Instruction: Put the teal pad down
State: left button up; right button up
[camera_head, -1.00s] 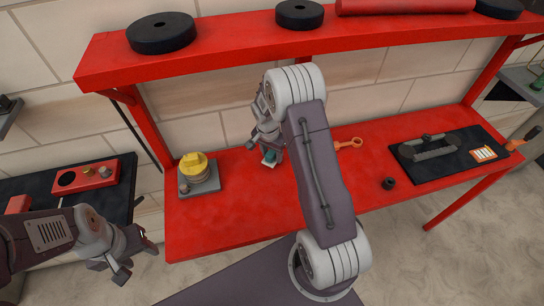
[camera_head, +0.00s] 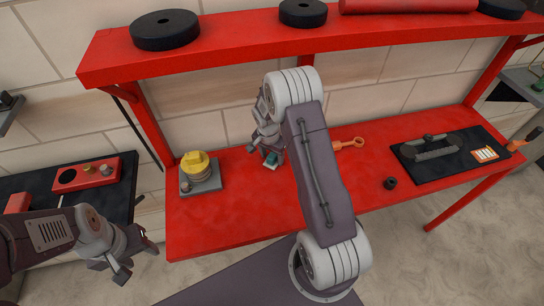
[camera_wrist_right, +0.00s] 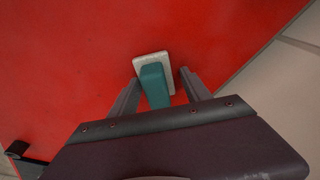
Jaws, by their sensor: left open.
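The teal pad (camera_wrist_right: 154,86) is a teal block on a pale, whitish plate. It shows on or just over the red tabletop in the right wrist view, and small in the head view (camera_head: 271,161). My right gripper (camera_wrist_right: 160,84) is over it, with one finger on each side of the teal block and a visible gap at both sides. It is open, and in the head view (camera_head: 266,154) my arm partly covers it. My left gripper (camera_head: 132,252) is open and empty, off the left side of the red table.
A yellow-topped part on a grey base (camera_head: 198,173) stands left of the pad. An orange wrench (camera_head: 348,144), a black ring (camera_head: 390,183) and a black mat (camera_head: 462,166) with a grey handle lie to the right. A red shelf (camera_head: 230,52) overhangs the back.

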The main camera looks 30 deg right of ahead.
aim_at(272, 156)
jog(key=shift+s+f, duration=0.5)
jog(key=shift+s, duration=0.1)
jog(key=r, duration=0.8)
jog(key=shift+a+r+p, duration=0.35)
jog(key=shift+p, duration=0.05)
jog(key=s+a+r+n, duration=0.1)
jog(key=s+a+n, duration=0.4)
jog(key=s, duration=0.3)
jog(key=s+a+r+n+y, duration=0.1)
jog(key=s+a+r+n, duration=0.1)
jog(key=s+a+n, duration=0.3)
jog(key=s+n, duration=0.1)
jog(key=s, duration=0.3)
jog(key=shift+s+r+y, duration=0.25)
jog(key=shift+r+y, duration=0.05)
